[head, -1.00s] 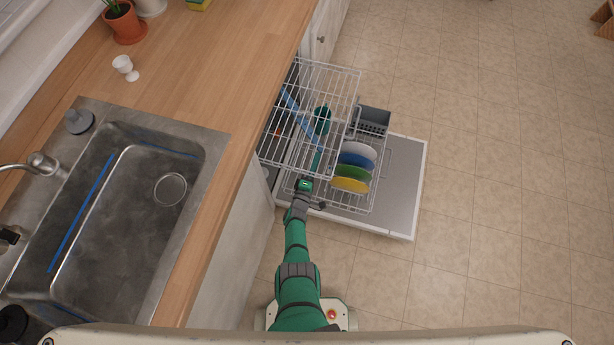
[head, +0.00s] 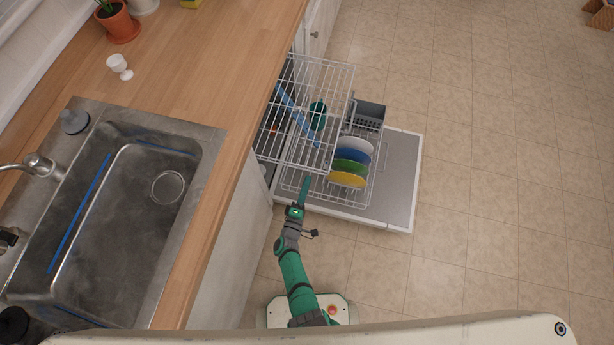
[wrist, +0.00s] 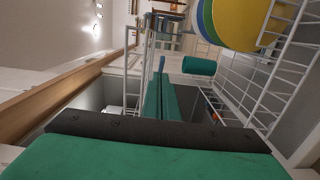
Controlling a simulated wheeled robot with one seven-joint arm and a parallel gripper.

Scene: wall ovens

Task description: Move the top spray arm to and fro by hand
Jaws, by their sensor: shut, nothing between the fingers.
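The blue top spray arm (head: 299,117) shows as a slanted bar through the wires of the pulled-out upper rack (head: 341,84) of the open dishwasher. Its near right end lies close to the rack's front edge. My gripper (head: 307,178) is shut and empty, just in front of the upper rack on the near side. A gap shows between its tips and the spray arm in the head view. In the wrist view my green fingers (wrist: 163,90) lie together, pointing inward, with a narrow blue piece, perhaps the spray arm (wrist: 162,64), beyond them.
The lower rack holds yellow (head: 347,180), green, blue and white plates right of my gripper. A green cup (head: 317,115) and grey cutlery basket (head: 366,116) are farther back. The open door (head: 402,170) lies low.

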